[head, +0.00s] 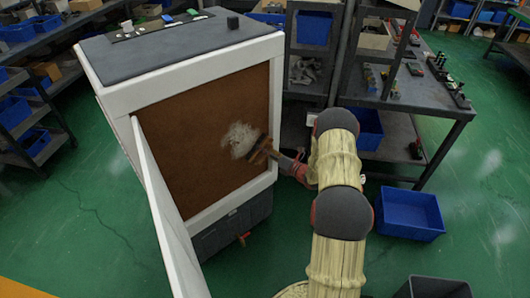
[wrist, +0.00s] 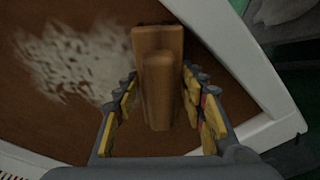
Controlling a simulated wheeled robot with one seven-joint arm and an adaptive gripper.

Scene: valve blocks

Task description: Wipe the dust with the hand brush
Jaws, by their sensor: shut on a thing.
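A pale grey patch of dust (head: 240,139) lies on the brown panel (head: 190,125) of a white-framed cabinet. The dust also shows in the wrist view (wrist: 72,62), left of the brush. The wooden hand brush (head: 262,150) is at the right edge of the dust in the head view. In the wrist view its brown handle and head (wrist: 158,75) stand between the fingers. My gripper (head: 287,163) is shut on the brush; its yellow-padded fingers (wrist: 163,102) sit on both sides of the handle. The bristles are hidden in the wrist view, so I cannot tell whether they touch the panel.
The white frame (wrist: 240,65) of the cabinet borders the panel at right. An open white door (head: 160,205) stands at the cabinet's left. A shelf table (head: 420,100) and a blue bin (head: 408,215) are right of my arm.

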